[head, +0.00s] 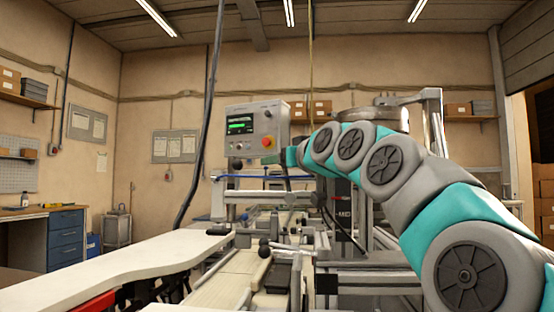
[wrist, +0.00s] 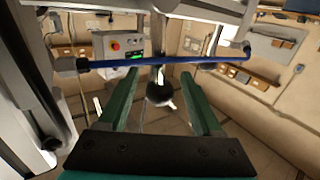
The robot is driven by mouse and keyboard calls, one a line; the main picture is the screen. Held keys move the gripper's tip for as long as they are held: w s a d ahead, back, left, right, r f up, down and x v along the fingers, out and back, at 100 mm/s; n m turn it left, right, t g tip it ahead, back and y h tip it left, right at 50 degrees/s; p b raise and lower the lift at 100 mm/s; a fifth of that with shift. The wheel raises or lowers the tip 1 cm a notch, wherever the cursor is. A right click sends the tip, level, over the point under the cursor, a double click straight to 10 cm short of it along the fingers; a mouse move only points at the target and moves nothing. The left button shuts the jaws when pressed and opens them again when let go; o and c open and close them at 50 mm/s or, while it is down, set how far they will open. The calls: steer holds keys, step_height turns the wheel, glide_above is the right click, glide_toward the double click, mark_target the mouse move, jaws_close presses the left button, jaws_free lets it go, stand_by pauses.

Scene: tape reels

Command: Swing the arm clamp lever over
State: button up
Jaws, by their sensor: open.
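In the wrist view, my gripper (wrist: 160,75) is open, its two green fingers spread apart. A dark ball knob (wrist: 159,93) on a pale stem shows between the fingers. It looks like the end of the clamp lever, but I cannot tell its depth or whether it lies within the jaws. Neither finger visibly touches it. A blue bar (wrist: 120,62) with dark ends crosses beyond the fingertips; it also shows in the head view (head: 240,177). In the head view my arm reaches in from the right to the machine, and the fingers are too small to make out.
A control panel (head: 255,130) with a green screen and red button stands by the arm's end. Metal rails and frame parts (head: 375,278) crowd the machine below. A pale worktop (head: 110,262) lies at left. A dark cable (head: 208,110) hangs left of the panel.

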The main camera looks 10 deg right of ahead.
steer(key=shift+x, duration=0.9)
steer(key=shift+c, duration=0.4)
jaws_close()
stand_by(0.4)
